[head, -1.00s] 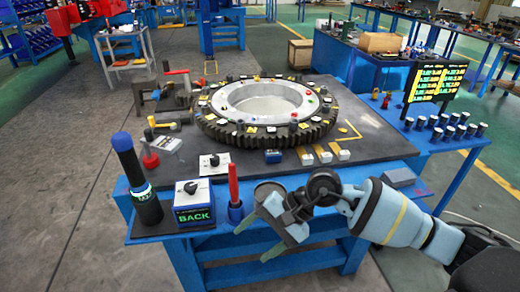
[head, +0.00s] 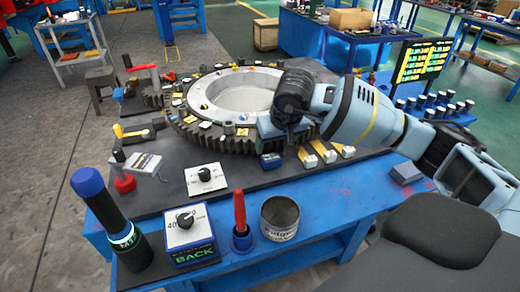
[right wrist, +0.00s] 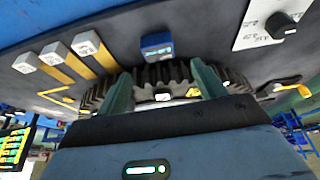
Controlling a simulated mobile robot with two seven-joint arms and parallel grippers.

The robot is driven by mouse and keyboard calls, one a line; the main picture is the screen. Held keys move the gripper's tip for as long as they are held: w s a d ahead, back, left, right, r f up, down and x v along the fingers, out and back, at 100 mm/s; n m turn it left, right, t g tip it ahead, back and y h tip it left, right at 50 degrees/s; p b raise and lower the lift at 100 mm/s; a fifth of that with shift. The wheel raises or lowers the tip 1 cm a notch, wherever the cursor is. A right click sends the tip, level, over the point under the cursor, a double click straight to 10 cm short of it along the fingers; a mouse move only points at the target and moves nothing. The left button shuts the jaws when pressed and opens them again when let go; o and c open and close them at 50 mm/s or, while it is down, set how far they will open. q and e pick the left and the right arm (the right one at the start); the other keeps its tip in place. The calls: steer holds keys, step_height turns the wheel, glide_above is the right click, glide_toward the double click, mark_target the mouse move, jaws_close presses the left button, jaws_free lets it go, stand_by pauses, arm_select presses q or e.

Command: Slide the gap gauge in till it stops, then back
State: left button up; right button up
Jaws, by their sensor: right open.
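Three yellow strips with pale block ends, possibly the gap gauges, lie side by side in front of the large toothed ring (head: 225,138); one strip's block is at the middle (head: 328,156). They also show in the right wrist view (right wrist: 54,53). I cannot tell which is the task's gauge. A small blue block with a lit face (head: 271,161) sits left of them, also in the right wrist view (right wrist: 157,45). My right gripper (right wrist: 163,92) is open and empty, its fingers pointing at the ring's teeth. In the head view its fingers are hidden by my wrist. My left gripper is out of view.
Along the front edge stand a dark cylinder with a blue top (head: 118,222), a blue box marked BACK (head: 188,238), a red-handled tool in a holder (head: 240,218) and an open tin (head: 280,217). A lit screen (head: 424,61) and several small cylinders stand at right.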

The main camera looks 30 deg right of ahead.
mark_target(272, 158)
steer(key=shift+s+d+f, duration=0.1)
steer(key=shift+f, duration=0.6)
steer(key=x, duration=0.4)
steer(key=shift+w+f, duration=0.25)
steer(key=shift+f, duration=0.1)
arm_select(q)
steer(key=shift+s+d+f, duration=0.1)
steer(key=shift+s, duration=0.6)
arm_select(e)
steer(key=shift+w+d+f, duration=0.1)
steer(key=shift+w+f, duration=0.2)
steer(key=shift+f, duration=0.35)
steer(key=shift+c, duration=0.4)
